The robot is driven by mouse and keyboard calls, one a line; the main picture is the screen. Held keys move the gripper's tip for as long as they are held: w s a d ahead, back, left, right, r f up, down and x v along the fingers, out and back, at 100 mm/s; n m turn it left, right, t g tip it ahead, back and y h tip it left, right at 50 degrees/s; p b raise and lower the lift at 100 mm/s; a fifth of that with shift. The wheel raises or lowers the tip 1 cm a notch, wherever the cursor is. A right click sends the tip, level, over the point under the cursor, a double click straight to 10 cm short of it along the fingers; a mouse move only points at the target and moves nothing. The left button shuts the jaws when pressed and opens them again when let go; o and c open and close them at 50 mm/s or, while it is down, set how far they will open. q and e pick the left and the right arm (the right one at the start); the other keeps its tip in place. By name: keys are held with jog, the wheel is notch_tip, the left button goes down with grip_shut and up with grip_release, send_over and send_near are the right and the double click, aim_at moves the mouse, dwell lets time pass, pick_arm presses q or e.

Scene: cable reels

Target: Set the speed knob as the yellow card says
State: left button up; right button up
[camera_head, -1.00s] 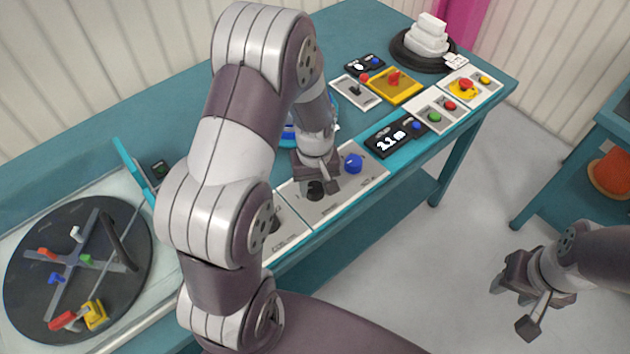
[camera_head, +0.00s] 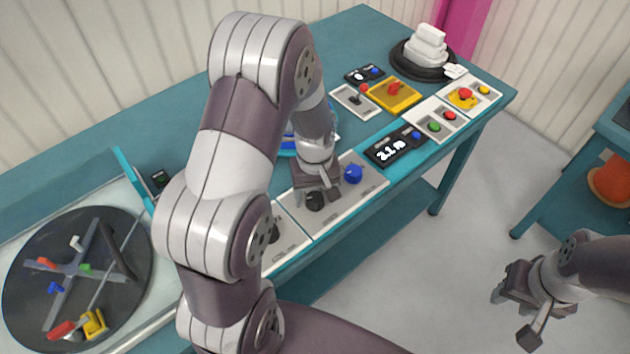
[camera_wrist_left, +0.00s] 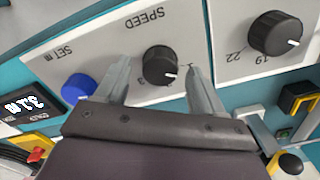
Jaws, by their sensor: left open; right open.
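The speed knob (camera_wrist_left: 160,66) is round and black, with a white pointer mark toward the lower right of the wrist picture, under the word SPEED. In the head view the knob (camera_head: 314,201) is partly hidden by my left gripper (camera_head: 318,189). In the left wrist view that gripper (camera_wrist_left: 157,72) is open, one finger on each side of the knob; I cannot tell whether they touch it. My right gripper (camera_head: 522,308) is open and empty over the floor at the right. I cannot make out a yellow card in either view.
A blue knob (camera_head: 353,173) and a display (camera_head: 394,149) sit beside the speed knob. Another black knob (camera_wrist_left: 274,33), with numbers, is on the neighbouring panel. Levers and buttons line the bench further back. A black reel disc (camera_head: 75,275) lies at the left.

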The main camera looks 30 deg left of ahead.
aim_at(315, 197)
pick_arm(q)
notch_tip(315, 197, up, 12)
jog(key=shift+f, duration=0.1)
dwell(0.5)
jog(key=s+d+m+t+p, duration=0.1)
jog(key=s+d+m+p, duration=0.1)
jog(key=s+d+m, duration=0.3)
jog(key=s+m, duration=0.2)
jog(key=s, duration=0.2)
jog(key=shift+f+m, duration=0.3)
jog(key=shift+m, duration=0.1)
jog(key=shift+d, duration=0.1)
